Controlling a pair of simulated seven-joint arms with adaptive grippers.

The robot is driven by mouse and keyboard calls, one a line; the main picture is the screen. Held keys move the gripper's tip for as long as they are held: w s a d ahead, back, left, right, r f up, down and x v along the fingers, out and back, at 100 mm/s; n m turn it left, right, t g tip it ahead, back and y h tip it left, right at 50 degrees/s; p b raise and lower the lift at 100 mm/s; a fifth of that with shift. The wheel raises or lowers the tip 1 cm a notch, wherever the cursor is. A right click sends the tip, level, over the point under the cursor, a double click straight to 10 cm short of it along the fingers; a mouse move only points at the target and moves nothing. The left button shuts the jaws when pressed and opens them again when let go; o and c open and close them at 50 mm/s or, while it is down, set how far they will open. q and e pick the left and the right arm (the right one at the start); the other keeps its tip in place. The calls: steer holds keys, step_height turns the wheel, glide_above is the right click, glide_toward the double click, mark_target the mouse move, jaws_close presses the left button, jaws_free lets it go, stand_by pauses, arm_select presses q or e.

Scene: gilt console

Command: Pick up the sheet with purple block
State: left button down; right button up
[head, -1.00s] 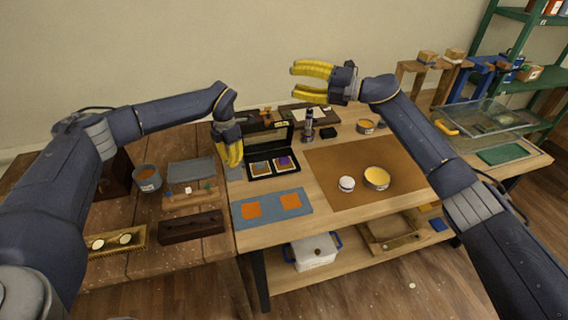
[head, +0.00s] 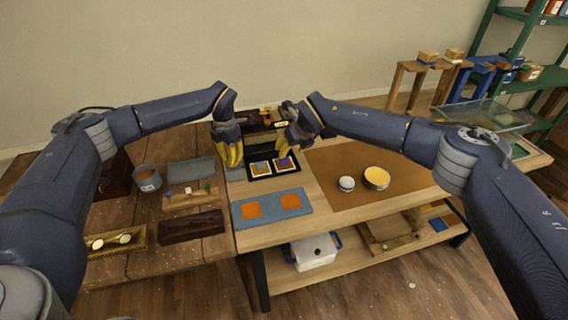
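The sheet with the purple block (head: 286,164) lies in the right half of a black open case (head: 260,176) on the light wooden table. Another pale-edged sheet with a darker block (head: 260,167) lies in the left half. My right gripper (head: 290,150), with yellow fingers, points down just above the purple block, partly covering that sheet's far side. Its fingers look apart, and contact with the sheet cannot be told. My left gripper (head: 230,157) points down at the case's left side. Its yellow fingers overlap in this view, so its opening is unclear.
A blue-grey mat (head: 272,218) with two orange squares lies in front of the case. A brown mat (head: 340,205) to the right holds a white round jar (head: 346,184) and a yellow-topped tin (head: 376,178). A grey tray (head: 192,172) is left.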

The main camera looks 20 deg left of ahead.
mark_target(284, 159)
steer(key=shift+d+x, duration=0.2)
steer(key=shift+x, duration=3.2)
steer(key=shift+w+f, duration=0.15)
steer(key=shift+w, duration=0.05)
steer(key=shift+w+x, duration=0.2)
steer(key=shift+x, duration=0.8)
steer(key=shift+w+x, duration=0.15)
steer(key=shift+x, duration=0.8)
steer(key=shift+a+f, duration=0.25)
steer(key=shift+f, duration=0.05)
steer(key=shift+c, duration=0.2)
steer(key=c, duration=0.7)
